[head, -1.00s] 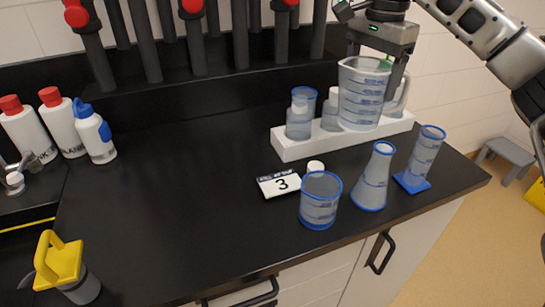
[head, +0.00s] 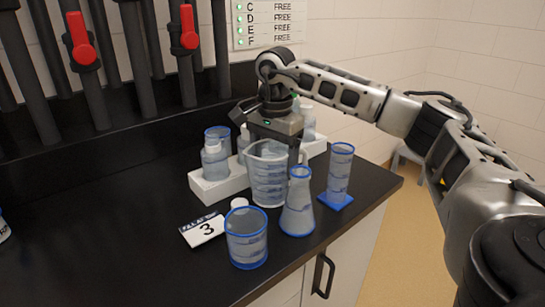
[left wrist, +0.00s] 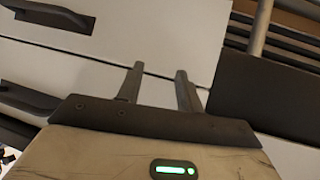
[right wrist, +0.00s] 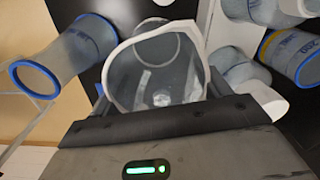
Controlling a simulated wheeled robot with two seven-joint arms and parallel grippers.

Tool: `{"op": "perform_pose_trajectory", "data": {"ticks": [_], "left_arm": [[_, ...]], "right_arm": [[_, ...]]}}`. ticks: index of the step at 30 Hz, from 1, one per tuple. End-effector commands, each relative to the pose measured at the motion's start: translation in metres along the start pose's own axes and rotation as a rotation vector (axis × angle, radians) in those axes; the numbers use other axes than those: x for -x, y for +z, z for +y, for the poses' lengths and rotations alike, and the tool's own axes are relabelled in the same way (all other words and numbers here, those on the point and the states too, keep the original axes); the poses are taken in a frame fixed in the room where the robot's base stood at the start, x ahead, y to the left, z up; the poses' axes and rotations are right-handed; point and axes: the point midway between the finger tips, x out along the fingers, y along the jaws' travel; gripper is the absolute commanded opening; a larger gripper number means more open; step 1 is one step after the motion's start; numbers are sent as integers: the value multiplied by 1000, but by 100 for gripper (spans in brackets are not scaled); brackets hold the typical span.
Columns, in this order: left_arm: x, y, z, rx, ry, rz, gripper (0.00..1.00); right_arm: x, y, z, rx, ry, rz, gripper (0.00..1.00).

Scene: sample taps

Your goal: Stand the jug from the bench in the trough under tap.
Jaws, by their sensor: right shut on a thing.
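The clear jug (head: 268,175) with blue markings is upright in front of the white rack, beside the conical flask. My right gripper (head: 293,148) reaches down behind it and is shut on it at the handle side; the jug hides part of the fingers. In the right wrist view the open mouth of the jug (right wrist: 157,72) fills the middle, just past the fingers. I cannot tell whether its base touches the bench (head: 120,225). Taps with red handles (head: 80,45) stand at the upper left; no trough shows clearly. My left gripper (left wrist: 160,85) is open and empty near pale cabinet fronts.
A blue-rimmed beaker (head: 246,237), a conical flask (head: 297,205) and a measuring cylinder (head: 340,175) stand close to the jug. Bottles stand in the white rack (head: 220,186).

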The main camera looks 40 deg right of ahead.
Motion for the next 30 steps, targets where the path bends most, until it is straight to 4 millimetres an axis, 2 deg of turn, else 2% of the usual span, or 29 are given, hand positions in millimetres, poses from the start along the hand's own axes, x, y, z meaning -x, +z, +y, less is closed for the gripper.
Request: {"op": "perform_pose_trajectory", "data": {"ticks": [10,11,12,13,23,26,30], "left_arm": [[-1,2,0,1,0,0,36],[-1,1,0,1,0,0,36],[-1,1,0,1,0,0,36],[-1,1,0,1,0,0,36],[1,-1,0,1,0,0,36],[0,0,0,0,0,0,36],[0,0,0,0,0,0,36]], "right_arm": [[-4,0,0,0,-1,0,52],[-3,0,0,0,-1,0,84],[-3,0,0,0,-1,0,95],[-3,0,0,0,-1,0,97],[2,0,-1,1,-2,0,97],[12,0,-1,1,-5,0,97],[40,0,-2,1,-6,0,97]]}}
